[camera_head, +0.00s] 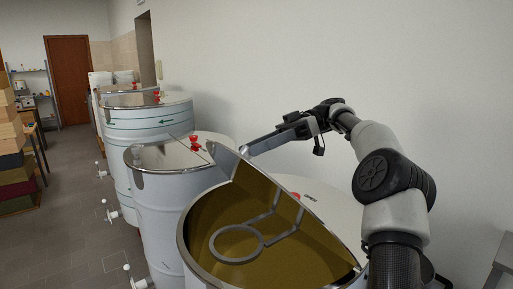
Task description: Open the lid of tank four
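The nearest steel tank (187,263) stands at the bottom middle, its front half uncovered. Its gold-brown inside (215,212) shows, with a grey ring on bent bars (237,243) in it. A thin grey lid panel (226,161) appears tilted up along the opening's far edge; its exact outline is hard to tell. My arm reaches from the right over this tank. My gripper (246,150) is beside the panel's upper edge; I cannot tell whether it touches it, and its fingers are too small to read as open or shut. No tank number is readable.
More steel tanks (150,120) stand in a row along the wall, with red knobs (194,143) on top. White valve handles (110,213) stick out on their left. Stacked boxes (14,165) stand at far left. The tiled floor (70,225) between is mostly clear.

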